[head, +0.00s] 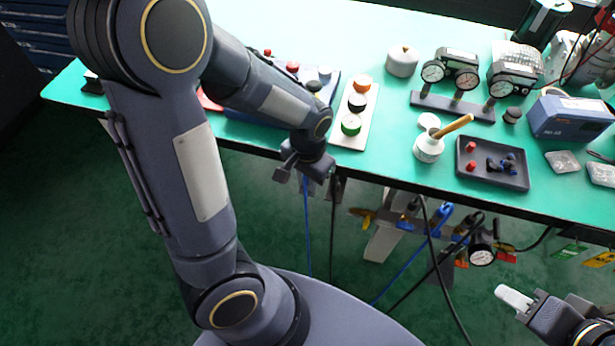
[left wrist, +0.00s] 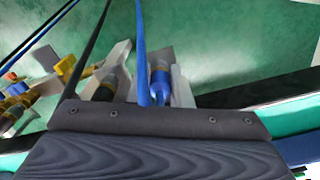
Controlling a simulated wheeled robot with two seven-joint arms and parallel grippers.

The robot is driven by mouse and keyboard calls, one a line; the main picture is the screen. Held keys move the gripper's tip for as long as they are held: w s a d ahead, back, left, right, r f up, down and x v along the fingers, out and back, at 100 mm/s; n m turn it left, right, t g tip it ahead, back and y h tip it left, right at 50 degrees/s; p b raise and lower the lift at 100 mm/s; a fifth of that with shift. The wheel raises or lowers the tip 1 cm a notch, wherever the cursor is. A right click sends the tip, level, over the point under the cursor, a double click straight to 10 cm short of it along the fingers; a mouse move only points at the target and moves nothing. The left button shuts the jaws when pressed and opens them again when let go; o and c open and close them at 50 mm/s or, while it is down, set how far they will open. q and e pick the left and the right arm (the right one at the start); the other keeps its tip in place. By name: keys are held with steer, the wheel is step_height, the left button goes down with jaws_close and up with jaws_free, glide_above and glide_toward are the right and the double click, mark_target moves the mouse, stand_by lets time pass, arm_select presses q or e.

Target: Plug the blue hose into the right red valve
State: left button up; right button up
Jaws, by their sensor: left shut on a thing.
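My left gripper (head: 306,168) is at the table's front edge, pointing down. In the left wrist view, a blue hose end (left wrist: 160,80) sits between its fingers, with the blue hose (left wrist: 142,45) running away from it. In the head view the blue hose (head: 306,215) hangs down from the gripper toward the floor. Red knobs (head: 292,67) show on a dark blue base, partly hidden behind my left arm; I cannot tell which is the right red valve. My right gripper (head: 515,298) is at the lower right, far from the hose; its opening is unclear.
A white plate (head: 355,137) with orange, black and green buttons stands near the gripper. A gauge stand (head: 455,105), a white pot (head: 429,148) and a dark tray (head: 493,175) lie to the right. Fittings and a gauge (head: 482,255) hang below the table edge, with cables.

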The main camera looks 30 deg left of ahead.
arm_select(q)
jaws_close()
steer(key=shift+r+p, duration=1)
steer(key=shift+r, duration=0.1)
stand_by(0.6)
steer(key=shift+r+p, duration=1.8)
steer(key=shift+r, duration=0.15)
